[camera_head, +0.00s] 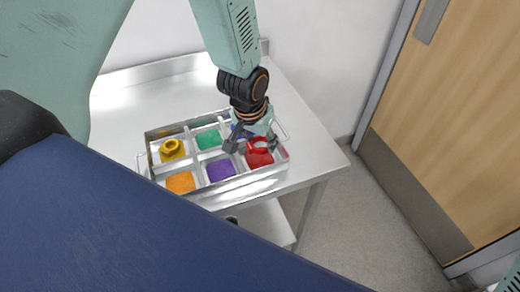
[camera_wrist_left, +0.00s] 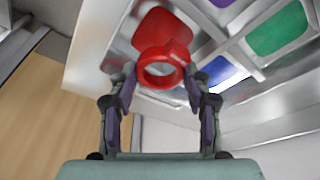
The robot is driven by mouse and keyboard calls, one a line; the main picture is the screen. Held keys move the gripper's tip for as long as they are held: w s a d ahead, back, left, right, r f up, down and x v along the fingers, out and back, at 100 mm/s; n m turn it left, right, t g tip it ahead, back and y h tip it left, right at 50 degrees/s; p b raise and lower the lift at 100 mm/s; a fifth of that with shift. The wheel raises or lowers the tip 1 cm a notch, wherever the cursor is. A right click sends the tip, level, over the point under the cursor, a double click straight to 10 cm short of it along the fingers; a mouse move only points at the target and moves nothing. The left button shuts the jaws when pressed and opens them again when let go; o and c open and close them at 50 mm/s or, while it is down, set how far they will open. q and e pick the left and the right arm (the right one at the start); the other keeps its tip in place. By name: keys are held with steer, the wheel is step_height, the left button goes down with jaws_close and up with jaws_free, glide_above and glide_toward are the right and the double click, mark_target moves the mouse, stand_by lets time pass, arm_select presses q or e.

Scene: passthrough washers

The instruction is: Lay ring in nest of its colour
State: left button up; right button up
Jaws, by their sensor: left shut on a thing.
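A red ring (camera_head: 259,144) is between the fingers of my left gripper (camera_head: 252,146), which is shut on it. The wrist view shows the red ring (camera_wrist_left: 162,66) with its hole facing the camera, between the fingertips of the left gripper (camera_wrist_left: 161,80). The red nest (camera_head: 260,160) is the front right compartment of the metal tray (camera_head: 225,190). In the wrist view the red nest (camera_wrist_left: 155,30) shows behind the ring, partly covered by it. Whether the ring touches the nest I cannot tell.
A yellow ring (camera_head: 172,149) sits in the back left compartment. Green (camera_head: 208,139), orange (camera_head: 181,183) and purple (camera_head: 221,169) nests look empty; a blue one (camera_head: 234,128) is mostly hidden by my gripper. The table (camera_head: 120,107) is clear behind the tray.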

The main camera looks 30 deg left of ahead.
mark_target(261, 157)
arm_select(q)
step_height(261, 157, down, 4)
steer(key=shift+a+r, duration=0.15)
steer(key=shift+r, duration=0.1)
steer(key=shift+d+f, duration=0.3)
steer(key=shift+f, duration=0.1)
steer(key=shift+a+f, duration=0.25)
steer(key=shift+a, duration=0.05)
steer(key=o, duration=0.7)
steer(key=shift+c, duration=0.2)
steer(key=o, duration=0.3)
steer(key=shift+d+r, duration=0.15)
steer(key=shift+d, duration=0.1)
steer(key=shift+o, duration=0.2)
steer(key=shift+a, duration=0.1)
steer(key=shift+a, duration=0.1)
